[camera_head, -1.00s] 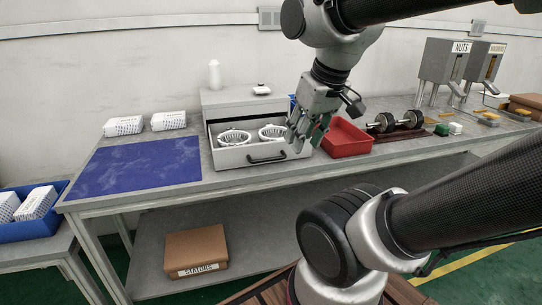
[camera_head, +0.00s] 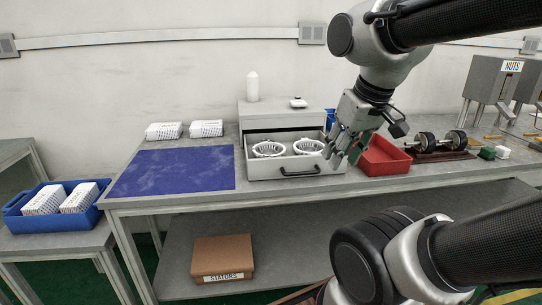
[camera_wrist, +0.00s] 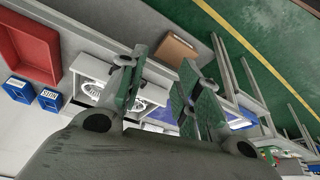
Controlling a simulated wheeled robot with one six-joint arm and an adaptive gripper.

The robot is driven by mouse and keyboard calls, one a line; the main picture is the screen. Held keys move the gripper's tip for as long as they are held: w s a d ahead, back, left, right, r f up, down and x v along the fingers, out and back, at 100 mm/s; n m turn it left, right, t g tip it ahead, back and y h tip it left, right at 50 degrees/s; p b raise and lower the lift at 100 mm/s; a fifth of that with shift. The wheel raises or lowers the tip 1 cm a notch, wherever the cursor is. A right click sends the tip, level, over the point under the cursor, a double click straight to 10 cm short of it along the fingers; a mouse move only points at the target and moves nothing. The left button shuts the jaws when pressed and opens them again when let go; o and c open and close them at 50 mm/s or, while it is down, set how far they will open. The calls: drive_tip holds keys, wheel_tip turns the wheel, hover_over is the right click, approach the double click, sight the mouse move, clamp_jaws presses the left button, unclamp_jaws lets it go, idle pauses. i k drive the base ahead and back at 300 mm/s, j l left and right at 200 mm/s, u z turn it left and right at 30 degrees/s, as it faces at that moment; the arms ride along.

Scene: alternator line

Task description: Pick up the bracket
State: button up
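Two pale, ring-shaped slotted brackets lie in an open grey drawer (camera_head: 288,169): the left bracket (camera_head: 268,149) and the right bracket (camera_head: 308,146). My gripper (camera_head: 345,150) hangs above the drawer's right end, close to the red bin. In the wrist view its green-padded fingers (camera_wrist: 160,90) are spread apart with nothing between them. There the brackets show beyond the fingers, one bracket (camera_wrist: 92,90) left of the left finger, the other partly hidden behind it. I see no contact between fingers and brackets.
A red bin (camera_head: 383,160) stands right of the drawer, then shafts with dark rotors (camera_head: 440,142). A blue mat (camera_head: 172,170) lies left, clear on top, with white boxes (camera_head: 185,130) behind. A blue crate (camera_head: 57,208) stands on a side table. A stators box (camera_head: 222,258) sits on the shelf below.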

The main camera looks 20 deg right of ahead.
sight(265, 143)
drive_tip(key=i+j, duration=0.3)
drive_tip(key=i, duration=0.2)
drive_tip(key=i+j, duration=0.3)
drive_tip(key=i, duration=0.25)
drive_tip(key=z, duration=0.05)
